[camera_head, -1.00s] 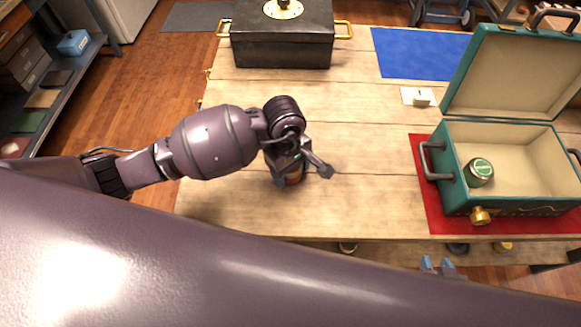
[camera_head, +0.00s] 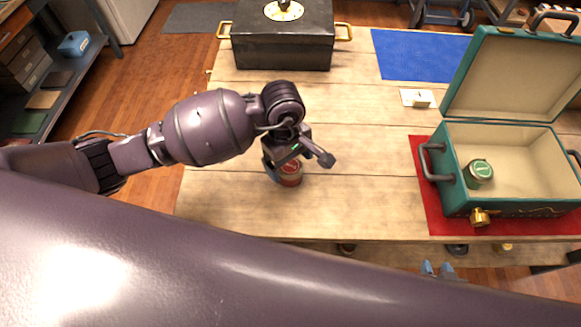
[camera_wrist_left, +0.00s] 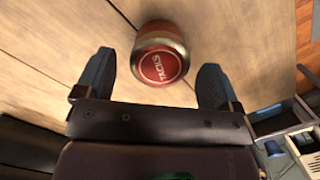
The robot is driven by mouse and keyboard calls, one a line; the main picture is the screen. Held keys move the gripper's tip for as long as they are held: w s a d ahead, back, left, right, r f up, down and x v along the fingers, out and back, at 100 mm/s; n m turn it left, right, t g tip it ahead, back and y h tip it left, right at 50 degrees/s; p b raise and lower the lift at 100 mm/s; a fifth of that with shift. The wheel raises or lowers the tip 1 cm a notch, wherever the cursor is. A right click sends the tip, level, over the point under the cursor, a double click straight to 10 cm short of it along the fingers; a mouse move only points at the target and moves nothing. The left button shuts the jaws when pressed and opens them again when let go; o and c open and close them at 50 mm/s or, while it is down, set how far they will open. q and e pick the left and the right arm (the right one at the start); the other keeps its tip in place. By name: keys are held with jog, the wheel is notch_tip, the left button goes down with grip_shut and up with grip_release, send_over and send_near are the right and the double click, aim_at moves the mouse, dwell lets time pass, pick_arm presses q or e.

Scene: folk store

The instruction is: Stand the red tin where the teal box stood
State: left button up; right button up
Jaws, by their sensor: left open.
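The red tin (camera_head: 290,177) stands on the wooden table, left of its middle. In the left wrist view the tin (camera_wrist_left: 161,55) shows its red, lettered lid. My left gripper (camera_wrist_left: 156,80) is open, with the tin ahead of and partly between its fingers, with gaps at both sides. In the head view my left gripper (camera_head: 281,168) partly hides the tin. A teal box (camera_head: 505,207), an open case, stands on a red mat (camera_head: 424,187) at the right, a green-lidded tin (camera_head: 479,173) inside. My right gripper (camera_head: 438,268) shows only its blue tips below the table's front edge.
A black box with gold handles (camera_head: 283,45) stands at the back. A blue mat (camera_head: 415,55) lies bare at the back right, with a small white card (camera_head: 410,97) in front. The table (camera_head: 370,165) between the red tin and the red mat is clear.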

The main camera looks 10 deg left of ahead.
pick_arm(q)
jog(key=r, duration=0.8)
jog(key=shift+w+a+r, duration=0.1)
jog(key=shift+w+a, duration=0.2)
jog(key=shift+a, duration=0.1)
pick_arm(e)
jog(key=shift+w+r, duration=0.4)
jog(key=shift+w, duration=0.05)
jog(key=shift+s+f, duration=0.1)
jog(key=shift+s, duration=0.05)
jog(key=shift+s+f, duration=0.1)
jog(key=shift+s, duration=0.15)
